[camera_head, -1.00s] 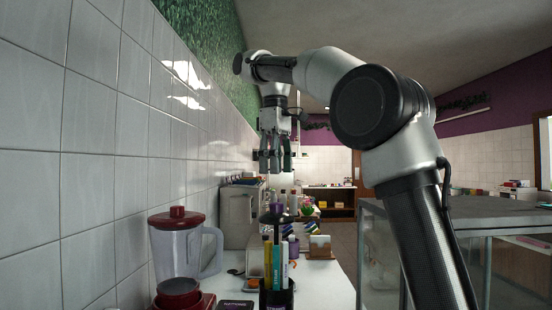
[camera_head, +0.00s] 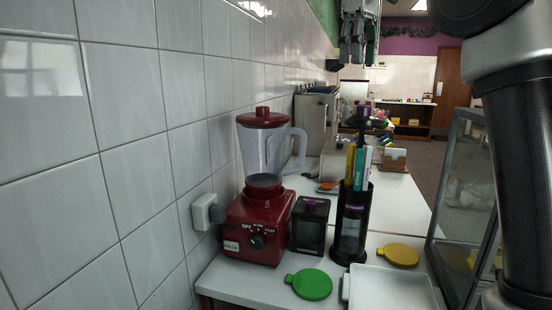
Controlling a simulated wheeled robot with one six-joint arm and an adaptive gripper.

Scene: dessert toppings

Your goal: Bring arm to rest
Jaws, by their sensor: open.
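My gripper (camera_head: 358,50) hangs at the top of the head view, right of the middle, pointing down with its fingers apart and nothing between them. It is in the air above the far part of the white counter (camera_head: 240,288). The upper part of the gripper is cut off by the frame's top edge. My arm shows at the right edge, a dark joint above and a dark link below; most of the arm is out of view.
A red blender (camera_head: 258,225) stands against the tiled wall. Beside it are a black box (camera_head: 310,228) and a black holder (camera_head: 350,235) with bottles or tubes. A green lid (camera_head: 312,284), a yellow lid (camera_head: 400,254) and a white tray (camera_head: 392,290) lie in front. A glass case (camera_head: 462,200) stands at right.

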